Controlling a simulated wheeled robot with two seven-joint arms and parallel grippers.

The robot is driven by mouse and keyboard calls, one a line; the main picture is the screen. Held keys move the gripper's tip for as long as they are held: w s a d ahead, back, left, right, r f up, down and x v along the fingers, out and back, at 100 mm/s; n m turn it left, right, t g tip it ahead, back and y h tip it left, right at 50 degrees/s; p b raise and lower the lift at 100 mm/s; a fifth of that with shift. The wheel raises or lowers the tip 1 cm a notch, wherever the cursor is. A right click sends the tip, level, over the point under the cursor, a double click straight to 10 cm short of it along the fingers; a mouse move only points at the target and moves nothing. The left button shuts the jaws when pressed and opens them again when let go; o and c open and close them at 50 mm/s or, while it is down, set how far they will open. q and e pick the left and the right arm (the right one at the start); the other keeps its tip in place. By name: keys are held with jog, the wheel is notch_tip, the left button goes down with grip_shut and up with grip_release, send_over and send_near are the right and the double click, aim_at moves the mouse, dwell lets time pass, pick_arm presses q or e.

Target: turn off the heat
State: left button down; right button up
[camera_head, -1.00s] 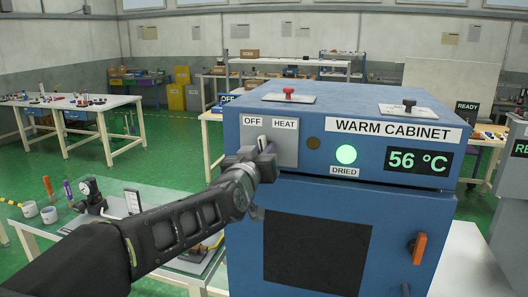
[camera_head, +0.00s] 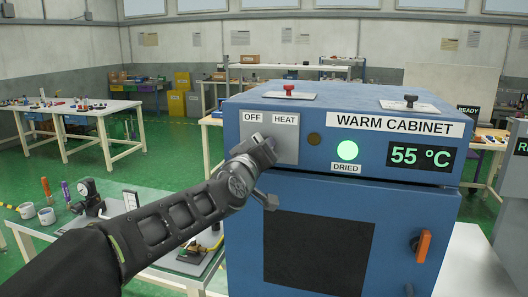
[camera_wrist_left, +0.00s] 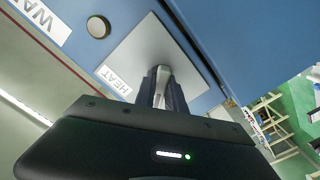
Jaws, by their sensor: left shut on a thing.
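The blue warm cabinet (camera_head: 330,200) has a grey switch plate (camera_head: 285,150) on its upper front, with an OFF label (camera_head: 253,118) on the left and a HEAT label (camera_head: 286,119) on the right. My left gripper (camera_head: 262,147) is at the plate. In the left wrist view its fingers (camera_wrist_left: 162,92) are shut on a grey switch lever (camera_wrist_left: 160,75). The HEAT label also shows there (camera_wrist_left: 113,79). My gripper hides the lever in the head view, so I cannot tell its exact setting. A green DRIED lamp (camera_head: 347,150) is lit, an amber-brown lamp (camera_head: 314,140) looks dark, and the display (camera_head: 421,157) reads 55 °C.
An orange door handle (camera_head: 421,247) is at the cabinet's lower right. Red (camera_head: 289,90) and black (camera_head: 410,101) knobs stand on top.

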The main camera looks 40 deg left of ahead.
pick_arm(q)
jog(key=c, duration=1.4)
grip_release()
jog(key=shift+s, duration=0.1)
jog(key=b+v, duration=0.1)
jog(key=v, duration=0.6)
jog(key=shift+s, duration=0.3)
jog(key=shift+d, duration=0.1)
